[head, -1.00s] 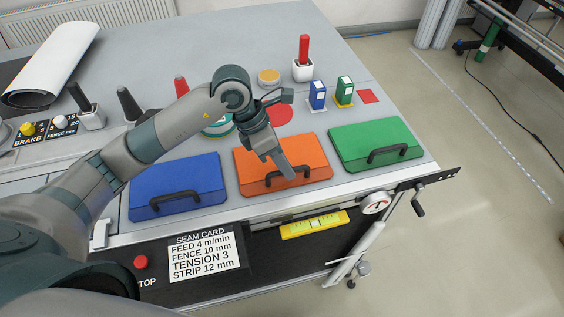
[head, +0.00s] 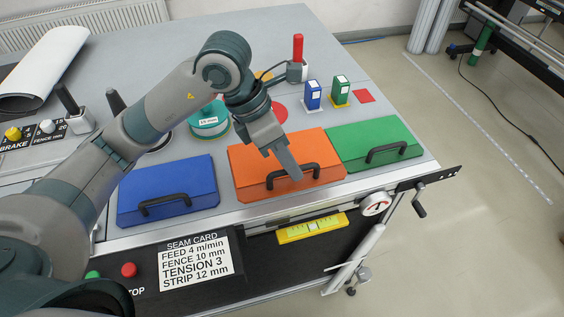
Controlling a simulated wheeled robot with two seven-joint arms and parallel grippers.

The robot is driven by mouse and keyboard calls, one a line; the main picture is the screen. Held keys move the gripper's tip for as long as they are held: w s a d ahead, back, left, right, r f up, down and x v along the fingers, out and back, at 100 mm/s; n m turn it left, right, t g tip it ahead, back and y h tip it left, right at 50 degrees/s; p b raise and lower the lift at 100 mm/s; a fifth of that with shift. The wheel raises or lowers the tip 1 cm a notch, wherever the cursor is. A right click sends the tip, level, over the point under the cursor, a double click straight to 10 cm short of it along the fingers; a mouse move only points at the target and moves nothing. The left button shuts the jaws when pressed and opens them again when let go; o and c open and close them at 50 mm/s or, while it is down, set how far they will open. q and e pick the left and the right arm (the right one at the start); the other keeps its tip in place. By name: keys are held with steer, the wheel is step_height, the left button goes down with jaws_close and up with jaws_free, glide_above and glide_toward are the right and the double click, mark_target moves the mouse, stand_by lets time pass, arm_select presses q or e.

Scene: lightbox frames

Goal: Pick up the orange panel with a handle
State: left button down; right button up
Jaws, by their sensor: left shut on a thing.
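The orange panel (head: 250,168) is a flat slab with a black handle (head: 316,172) near its front edge. My left gripper (head: 291,172) reaches down from above and is shut on the handle, its fingers covering the middle of it. The panel looks a little above the table, its right side overlapping the green panel's left edge in the picture. Its underside is hidden. My right gripper is not in view.
A blue panel (head: 168,185) lies to the left and a green panel (head: 375,140) close on the right, each with a black handle. Blue (head: 312,95) and green (head: 341,91) blocks, a teal tin (head: 209,122) and a red rod (head: 298,47) stand behind. A dial gauge (head: 376,204) sits on the front rail.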

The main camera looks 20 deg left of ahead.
arm_select(q)
steer(key=s+d+r+b, duration=0.1)
steer(key=s+d+r, duration=0.2)
steer(key=s+d, duration=0.1)
steer(key=shift+s+r, duration=0.4)
stand_by(0.4)
